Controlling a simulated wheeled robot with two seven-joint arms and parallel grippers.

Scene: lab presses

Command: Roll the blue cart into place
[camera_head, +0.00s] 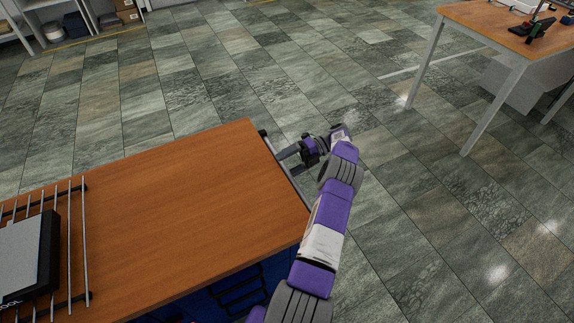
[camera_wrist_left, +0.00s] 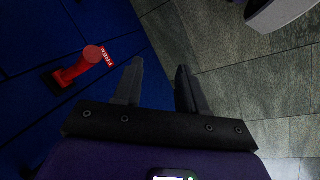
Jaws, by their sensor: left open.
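The blue cart has a brown wooden top (camera_head: 190,190) in the lower left of the head view, with a blue body (camera_head: 235,292) below its front edge. A thin metal handle bar (camera_head: 265,134) runs along its right end. My right gripper (camera_head: 284,154) is at this handle, its fingers pointing left towards the cart's end. Whether it is closed around the bar is too small to tell. My left gripper (camera_wrist_left: 158,75) shows only in the left wrist view, open with nothing between its fingers. A blue panel (camera_wrist_left: 100,20) lies left of it there.
A metal rack (camera_head: 78,250) with a grey-black device stands on the cart top. A wooden table (camera_head: 500,25) with tools is at upper right, shelves at upper left. Open tiled floor lies between. A red fitting (camera_wrist_left: 78,68) shows against the blue panel in the left wrist view.

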